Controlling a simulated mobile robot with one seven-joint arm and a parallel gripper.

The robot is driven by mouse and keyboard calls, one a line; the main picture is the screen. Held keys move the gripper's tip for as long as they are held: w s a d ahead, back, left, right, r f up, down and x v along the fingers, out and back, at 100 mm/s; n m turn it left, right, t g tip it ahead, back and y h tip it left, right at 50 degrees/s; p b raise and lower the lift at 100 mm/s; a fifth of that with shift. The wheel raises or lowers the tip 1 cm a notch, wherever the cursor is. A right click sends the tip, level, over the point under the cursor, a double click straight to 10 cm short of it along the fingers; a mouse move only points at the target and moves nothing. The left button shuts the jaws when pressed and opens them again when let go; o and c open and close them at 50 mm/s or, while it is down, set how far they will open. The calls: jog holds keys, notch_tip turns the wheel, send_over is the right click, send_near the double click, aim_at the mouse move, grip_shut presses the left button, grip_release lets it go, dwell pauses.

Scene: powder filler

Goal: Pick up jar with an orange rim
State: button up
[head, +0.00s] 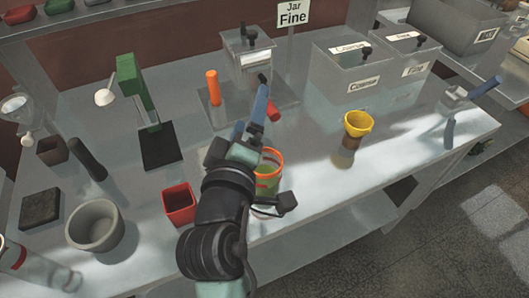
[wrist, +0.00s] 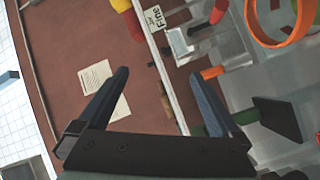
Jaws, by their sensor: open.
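The jar with an orange rim (head: 267,181) stands on the grey bench near its front edge. It is clear, with green showing inside, and my arm partly hides it. In the wrist view its orange rim (wrist: 284,43) is large at the top right, outside the space between my fingers. My gripper (head: 257,108) is open, above and beside the jar, with its fingers pointing toward the back of the bench. In the wrist view the gripper (wrist: 160,76) has its two dark blue fingers wide apart with nothing between them.
A red square cup (head: 179,206) stands left of the jar, and a yellow-topped funnel piece (head: 357,125) stands right. A metal device (head: 248,58) with orange and red handles is behind, near the "Jar Fine" sign (head: 293,14). A green stand (head: 140,95) is at left.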

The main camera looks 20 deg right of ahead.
jog(key=s+d+f+n+h, duration=0.2)
jog(key=s+f+n, duration=0.3)
jog(key=f+n, duration=0.5)
jog(key=n+t+y, duration=0.1)
jog(key=n+y, duration=0.2)
jog(key=n, duration=1.1)
send_near(266, 158)
jog(key=w+d, duration=0.1)
jog(key=w+p, duration=0.1)
jog(key=shift+w+d+f+n, duration=0.15)
jog(key=shift+w+d+n, duration=0.15)
jog(key=shift+d, duration=0.1)
jog(key=shift+a+p+x, duration=0.1)
jog(key=shift+p+x, duration=0.05)
jog(key=shift+x, duration=1.5)
jog(key=shift+a+p+x, duration=0.15)
jog(key=shift+x, duration=1.55)
jog(key=shift+w+f, duration=0.1)
jog(key=shift+f, duration=0.05)
jog(key=c, duration=1.4)
jog(key=shift+r, duration=0.2)
